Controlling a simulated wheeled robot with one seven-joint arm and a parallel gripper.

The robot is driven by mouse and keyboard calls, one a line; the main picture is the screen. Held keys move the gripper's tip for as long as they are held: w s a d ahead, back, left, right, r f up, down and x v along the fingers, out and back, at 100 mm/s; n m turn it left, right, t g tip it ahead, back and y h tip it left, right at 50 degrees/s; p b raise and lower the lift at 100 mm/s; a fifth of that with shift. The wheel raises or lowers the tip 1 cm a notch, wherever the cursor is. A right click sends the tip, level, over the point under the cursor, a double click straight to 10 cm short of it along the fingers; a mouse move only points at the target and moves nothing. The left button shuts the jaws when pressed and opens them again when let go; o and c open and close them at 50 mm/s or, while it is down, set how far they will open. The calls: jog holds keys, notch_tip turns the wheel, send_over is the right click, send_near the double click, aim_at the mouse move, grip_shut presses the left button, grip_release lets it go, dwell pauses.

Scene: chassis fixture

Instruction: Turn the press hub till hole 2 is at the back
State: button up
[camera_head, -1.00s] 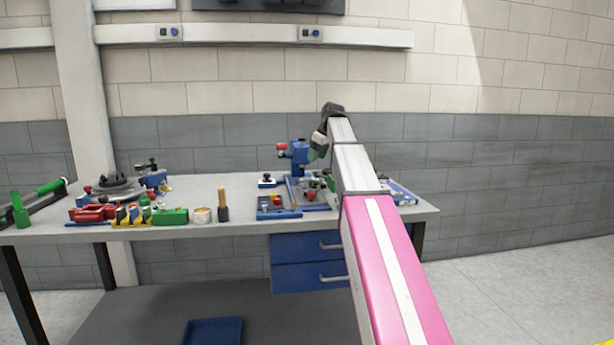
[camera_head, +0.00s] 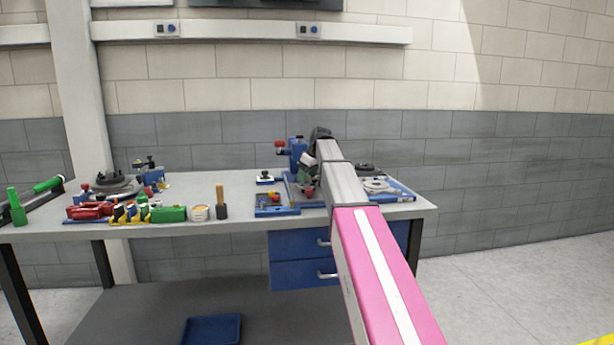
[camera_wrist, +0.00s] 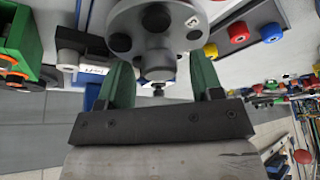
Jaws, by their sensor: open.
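The press hub (camera_wrist: 165,22) is a grey disc with dark round spots, at the top of the wrist view. A small pale marked tab shows on its right side, but I cannot read the number for certain. A short grey stub (camera_wrist: 157,66) sticks out from the hub toward me. My gripper (camera_wrist: 160,76) is open, with its green fingers on either side of the stub and apart from it. In the head view my gripper (camera_head: 307,170) is low beside the blue press (camera_head: 297,148), and my arm hides the hub there.
A blue tray (camera_head: 404,195) with grey round parts lies right of my arm. A blue tray (camera_head: 262,211) with small parts lies to the left. Red, yellow and blue knobs (camera_wrist: 238,32) stand close right in the wrist view. The bench's middle-left back is clear.

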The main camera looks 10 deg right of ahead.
jog(key=c, duration=0.9)
jog(key=m+h, duration=0.1)
jog(key=m, duration=0.2)
jog(key=shift+s+m+t, duration=0.1)
jog(key=shift+m+t, duration=0.2)
jog(key=shift+t, duration=0.1)
jog(key=m+h, duration=0.1)
jog(key=m, duration=0.2)
jog(key=shift+a+m+h, duration=0.1)
jog(key=shift+m+h, duration=0.2)
jog(key=m+h, duration=0.1)
jog(key=m, duration=0.2)
jog(key=shift+m+t, duration=0.3)
jog(key=shift+a+m+h, duration=0.1)
jog(key=shift+m+h, duration=0.6)
jog(key=shift+m, duration=0.9)
